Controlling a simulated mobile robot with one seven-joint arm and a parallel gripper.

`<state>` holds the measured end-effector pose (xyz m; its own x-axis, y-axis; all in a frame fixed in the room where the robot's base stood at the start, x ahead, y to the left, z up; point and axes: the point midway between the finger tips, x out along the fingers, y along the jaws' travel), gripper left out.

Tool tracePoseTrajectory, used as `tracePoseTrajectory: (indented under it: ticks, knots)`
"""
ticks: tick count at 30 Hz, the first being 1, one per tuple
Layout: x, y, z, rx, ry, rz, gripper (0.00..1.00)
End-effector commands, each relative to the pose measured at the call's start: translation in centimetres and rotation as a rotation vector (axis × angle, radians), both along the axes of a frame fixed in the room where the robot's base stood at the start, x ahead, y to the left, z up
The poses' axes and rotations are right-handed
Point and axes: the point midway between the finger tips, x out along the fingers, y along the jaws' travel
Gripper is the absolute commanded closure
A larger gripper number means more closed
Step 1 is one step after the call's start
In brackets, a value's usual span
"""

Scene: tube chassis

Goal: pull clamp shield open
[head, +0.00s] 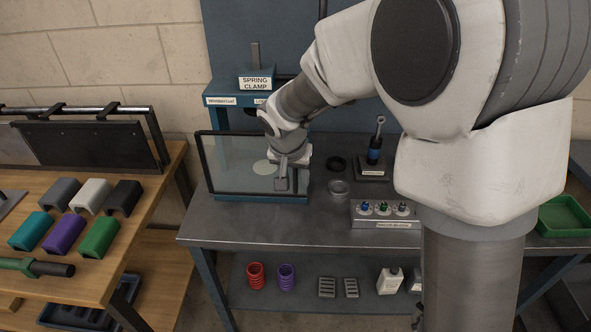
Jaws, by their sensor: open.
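The clamp shield (232,168) is a clear panel in a dark frame. It stands upright at the front of the blue spring clamp station (226,87) on the grey workbench, left of centre in the head view. A sign on top of the station reads "SPRING CLAMP". My gripper (282,184) is open and points down at the right part of the shield, close to its right edge. My wrist hides that edge and any handle there. I cannot tell whether the fingers touch the shield.
Black and grey rings (338,188), an upright tool with a blue band (375,150) and a small block with coloured pieces (385,214) stand right of the shield. A wooden table (120,235) with coloured blocks is at left. Bare bench lies in front of the shield.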

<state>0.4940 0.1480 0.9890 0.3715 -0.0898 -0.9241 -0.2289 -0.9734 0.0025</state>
Motion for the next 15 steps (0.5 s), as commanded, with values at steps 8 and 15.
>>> tracePoseTrajectory:
  ticks: [8, 15]
  knots:
    - [0.07, -0.02, -0.1, 0.0, -0.001, 0.0, 0.55]
    - [0.06, 0.0, -0.08, 0.0, 0.0, 0.0, 0.98]
